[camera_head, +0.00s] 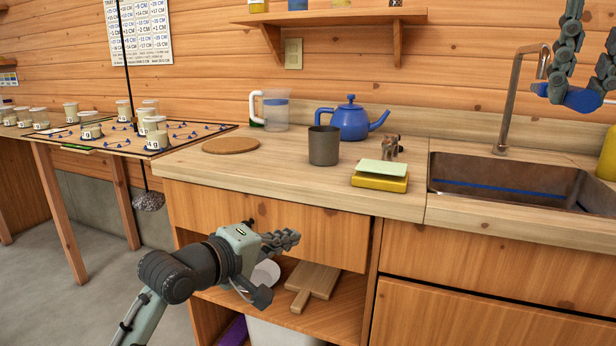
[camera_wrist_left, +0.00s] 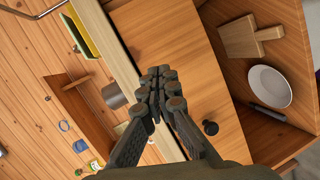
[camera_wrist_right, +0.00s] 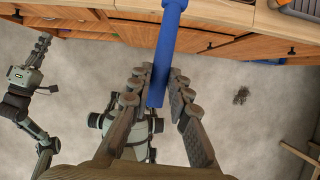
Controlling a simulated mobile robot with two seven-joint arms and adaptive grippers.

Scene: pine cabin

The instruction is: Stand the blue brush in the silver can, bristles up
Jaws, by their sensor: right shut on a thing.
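The silver can (camera_head: 324,146) stands upright on the wooden counter, left of the yellow scale; it also shows in the left wrist view (camera_wrist_left: 115,96). The blue brush (camera_head: 581,99) is held in my right gripper (camera_head: 584,84), high over the sink at the right. In the right wrist view its blue handle (camera_wrist_right: 166,50) runs between the fingers (camera_wrist_right: 152,82); I cannot make out bristles. My left gripper (camera_head: 284,240) is in front of the drawer below the counter, with its fingertips together and nothing between them (camera_wrist_left: 160,78).
A blue kettle (camera_head: 349,122) stands just behind the can. A yellow scale (camera_head: 380,177) and small figurine (camera_head: 391,146) are to its right. A cork mat (camera_head: 230,145) and clear jug (camera_head: 273,110) are to its left. The tap (camera_head: 512,95) rises behind the sink (camera_head: 500,180).

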